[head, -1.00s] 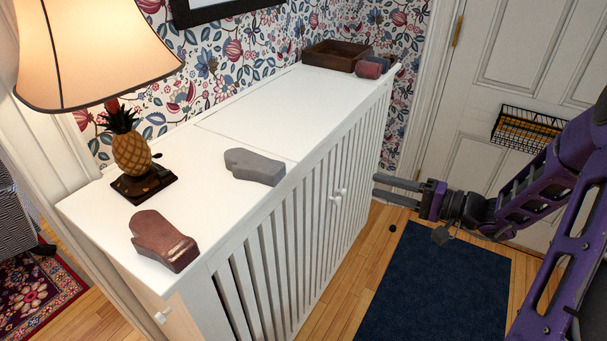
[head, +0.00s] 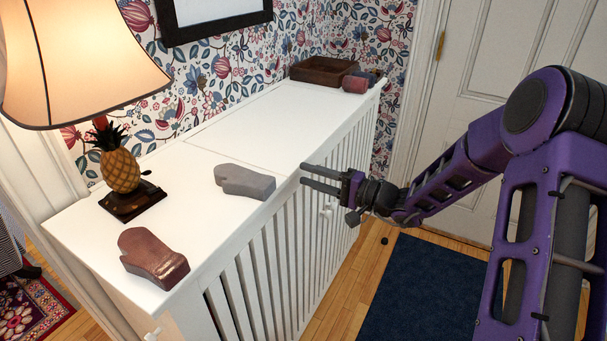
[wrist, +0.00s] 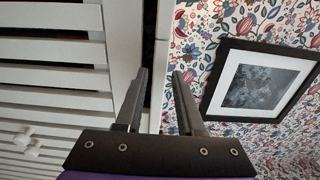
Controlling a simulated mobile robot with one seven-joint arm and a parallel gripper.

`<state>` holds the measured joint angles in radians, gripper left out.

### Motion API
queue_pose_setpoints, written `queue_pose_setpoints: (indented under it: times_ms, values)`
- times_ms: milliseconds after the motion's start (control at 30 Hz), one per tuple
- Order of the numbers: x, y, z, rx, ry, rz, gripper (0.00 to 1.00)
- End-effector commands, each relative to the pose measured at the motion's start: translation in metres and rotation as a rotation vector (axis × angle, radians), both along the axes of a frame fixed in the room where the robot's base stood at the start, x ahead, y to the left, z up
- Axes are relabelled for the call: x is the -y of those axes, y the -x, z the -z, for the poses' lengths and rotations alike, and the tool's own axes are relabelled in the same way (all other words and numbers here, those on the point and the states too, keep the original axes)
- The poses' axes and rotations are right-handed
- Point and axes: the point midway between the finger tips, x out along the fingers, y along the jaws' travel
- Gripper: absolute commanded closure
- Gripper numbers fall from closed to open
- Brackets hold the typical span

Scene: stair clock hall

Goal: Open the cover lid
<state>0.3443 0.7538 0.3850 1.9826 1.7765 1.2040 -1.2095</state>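The cover lid (head: 268,122) is a flat white panel in the cabinet top, marked off by a thin seam. It lies level and closed. My gripper (head: 304,175) is at the front edge of the cabinet top, right of the grey mitt, with its fingers pointing toward the cabinet. In the wrist view my gripper (wrist: 160,72) has its two fingers apart with nothing between the pads. Beyond the fingertips the white top edge and a dark gap run alongside the front slats. I cannot tell whether the fingers touch the edge.
A grey mitt (head: 245,182), a reddish-brown mitt (head: 152,256) and a pineapple lamp (head: 120,170) stand on the left part of the white cabinet. A wooden tray (head: 322,70) and a red object (head: 355,84) sit at its far end. A framed picture (wrist: 258,80) hangs above.

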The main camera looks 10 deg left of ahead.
Motion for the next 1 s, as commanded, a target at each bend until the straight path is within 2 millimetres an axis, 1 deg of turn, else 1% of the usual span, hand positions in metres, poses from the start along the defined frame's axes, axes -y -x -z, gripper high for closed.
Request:
queue_pose_setpoints:
  times_ms: [33,100,200,500,567,700,733,1000]
  values:
    - [-0.007,-0.002,0.0,0.001,0.0,-0.002,0.62]
    - [-0.013,-0.005,0.0,0.001,0.001,-0.002,0.62]
    - [-0.018,-0.007,0.0,0.001,0.0,0.0,0.62]
    - [-0.02,-0.008,0.0,0.0,0.0,0.0,0.62]
    - [-0.02,-0.008,0.0,0.0,0.0,0.0,0.72]
    - [-0.02,-0.008,0.0,0.0,0.001,0.0,0.97]
    - [-0.02,-0.008,0.0,0.0,0.001,0.0,1.0]
    - [-0.02,-0.008,0.0,0.0,0.001,0.0,1.0]
